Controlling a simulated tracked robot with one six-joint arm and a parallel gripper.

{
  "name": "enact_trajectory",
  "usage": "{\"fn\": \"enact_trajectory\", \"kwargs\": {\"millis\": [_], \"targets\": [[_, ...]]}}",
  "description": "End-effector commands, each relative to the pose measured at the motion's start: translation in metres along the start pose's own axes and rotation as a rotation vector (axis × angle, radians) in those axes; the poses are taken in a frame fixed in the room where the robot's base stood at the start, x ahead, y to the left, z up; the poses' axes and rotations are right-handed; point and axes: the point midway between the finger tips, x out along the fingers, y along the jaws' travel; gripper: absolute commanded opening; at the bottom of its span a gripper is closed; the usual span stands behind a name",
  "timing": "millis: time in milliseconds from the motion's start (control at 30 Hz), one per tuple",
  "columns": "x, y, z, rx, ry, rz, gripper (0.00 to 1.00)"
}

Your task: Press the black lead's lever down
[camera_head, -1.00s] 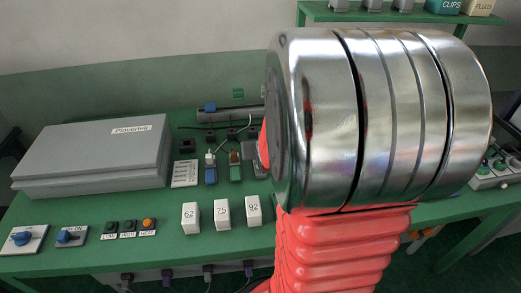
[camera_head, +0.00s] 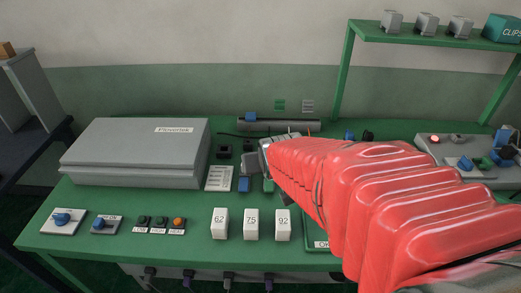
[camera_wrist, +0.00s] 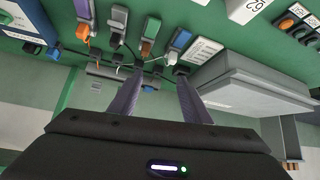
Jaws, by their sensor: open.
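In the head view my red-sleeved arm hides the gripper and most connectors; a blue connector (camera_head: 244,184) shows left of the arm.
A grey Plovertek case (camera_head: 135,155) stands left on the green bench (camera_head: 190,235). White blocks marked 62 (camera_head: 220,224), 75 (camera_head: 251,225) and 92 (camera_head: 283,225) stand in front. A grey tube (camera_head: 285,125) lies behind. A panel (camera_head: 455,160) sits at right.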

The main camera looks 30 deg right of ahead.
Motion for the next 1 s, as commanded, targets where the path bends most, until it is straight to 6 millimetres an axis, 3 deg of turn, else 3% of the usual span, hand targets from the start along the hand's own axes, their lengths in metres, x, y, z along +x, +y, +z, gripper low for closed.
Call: {"fn": "enact_trajectory", "kwargs": {"millis": [100, 300, 600, 767, 1000], "targets": [[-0.030, -0.030, 0.007, -0.052, -0.036, -0.046, 0.44], [-0.081, -0.069, 0.031, -0.137, -0.114, -0.119, 0.44], [-0.153, -0.104, 0.077, -0.266, -0.219, -0.220, 0.44], [-0.170, -0.108, 0.090, -0.298, -0.248, -0.241, 0.44], [-0.171, -0.108, 0.092, -0.301, -0.253, -0.243, 0.44]]}}
